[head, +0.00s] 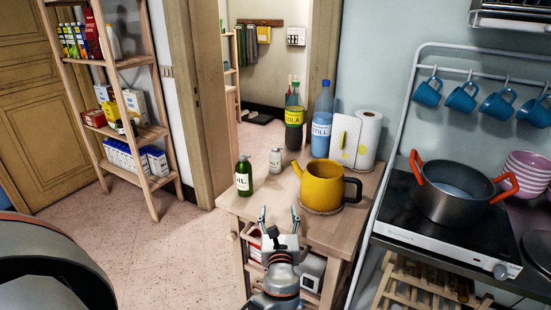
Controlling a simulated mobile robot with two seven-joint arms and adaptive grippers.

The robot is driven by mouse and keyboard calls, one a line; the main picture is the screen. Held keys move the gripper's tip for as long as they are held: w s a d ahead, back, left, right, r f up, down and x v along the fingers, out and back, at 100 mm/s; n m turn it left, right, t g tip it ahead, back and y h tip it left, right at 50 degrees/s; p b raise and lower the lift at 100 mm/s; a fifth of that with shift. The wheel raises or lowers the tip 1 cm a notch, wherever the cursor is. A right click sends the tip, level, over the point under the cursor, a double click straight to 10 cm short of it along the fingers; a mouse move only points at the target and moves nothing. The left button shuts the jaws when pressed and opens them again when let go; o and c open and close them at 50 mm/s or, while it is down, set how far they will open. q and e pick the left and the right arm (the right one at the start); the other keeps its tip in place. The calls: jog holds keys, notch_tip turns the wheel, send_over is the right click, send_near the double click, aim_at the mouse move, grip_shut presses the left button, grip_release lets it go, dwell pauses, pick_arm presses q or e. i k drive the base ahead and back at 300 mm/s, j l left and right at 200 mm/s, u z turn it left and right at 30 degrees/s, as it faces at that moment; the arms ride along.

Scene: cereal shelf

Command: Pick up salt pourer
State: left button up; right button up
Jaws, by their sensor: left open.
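A small pale shaker with a grey cap, which looks like the salt pourer (276,160), stands upright at the back left of the wooden cart top (322,228). My left gripper (279,212) is open and empty at the cart's front edge. Its fingers point toward the back of the cart, and the shaker is beyond them, apart from them. My right gripper is not in view.
A cola bottle (294,118), a blue water bottle (322,118), a white board and a paper towel roll (368,140) stand at the cart's back. A stove with a pot (460,203) is at right. The cart top's front middle is clear.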

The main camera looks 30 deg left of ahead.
aim_at(276, 156)
jog(key=i+j, duration=0.95)
jog(key=j, duration=0.3)
